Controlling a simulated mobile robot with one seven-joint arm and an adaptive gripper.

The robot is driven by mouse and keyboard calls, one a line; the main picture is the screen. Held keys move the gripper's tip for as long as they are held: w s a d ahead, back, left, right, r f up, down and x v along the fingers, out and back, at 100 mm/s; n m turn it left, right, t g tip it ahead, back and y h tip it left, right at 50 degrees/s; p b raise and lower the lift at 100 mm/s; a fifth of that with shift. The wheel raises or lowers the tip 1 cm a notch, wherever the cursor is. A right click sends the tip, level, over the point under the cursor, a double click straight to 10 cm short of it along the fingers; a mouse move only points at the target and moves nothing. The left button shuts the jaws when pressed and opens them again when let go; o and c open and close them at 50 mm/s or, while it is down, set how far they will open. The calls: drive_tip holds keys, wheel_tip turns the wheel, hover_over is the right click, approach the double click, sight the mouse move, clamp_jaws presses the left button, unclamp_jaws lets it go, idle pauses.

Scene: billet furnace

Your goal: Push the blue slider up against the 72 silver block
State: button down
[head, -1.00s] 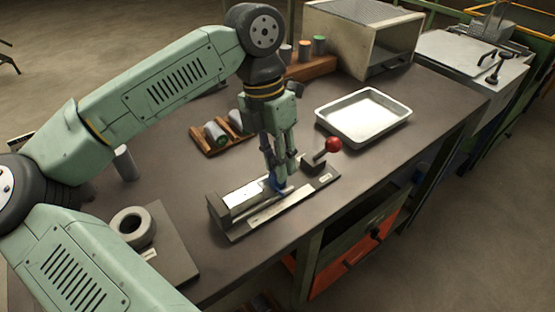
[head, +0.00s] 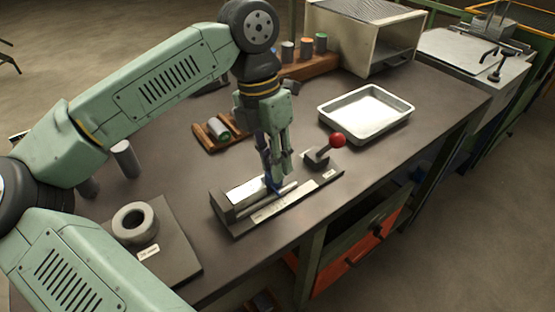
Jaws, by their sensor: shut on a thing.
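The blue slider (head: 274,186) sits on the grey measuring fixture (head: 312,186), which lies near the table's front edge. My gripper (head: 276,176) points down and is shut on the slider, and its fingers hide much of it. The silver block (head: 244,192) lies in the left part of the fixture, just left of the slider. The slider is at or very close to the block's right end. I cannot tell whether they touch. The number 72 is not readable.
A red-knobbed lever (head: 337,140) stands at the fixture's right end. A metal tray (head: 366,137) lies behind it. A wooden rack (head: 211,144) with a cylinder is behind left. A ring (head: 135,223) sits on a plate at left. Table right of the fixture is clear.

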drive_tip(key=shift+s+a+f, duration=0.15)
drive_tip(key=shift+s+a, duration=0.5)
drive_tip(key=shift+a, duration=0.1)
drive_tip(key=c, duration=1.3)
unclamp_jaws()
drive_tip(key=shift+w+d, duration=0.1)
drive_tip(key=shift+c, duration=0.2)
wheel_tip(320, 180, up, 12)
drive_tip(key=w+a, duration=0.1)
drive_tip(key=shift+w+a, duration=0.3)
drive_tip(key=shift+a, duration=0.05)
drive_tip(key=shift+f, duration=0.15)
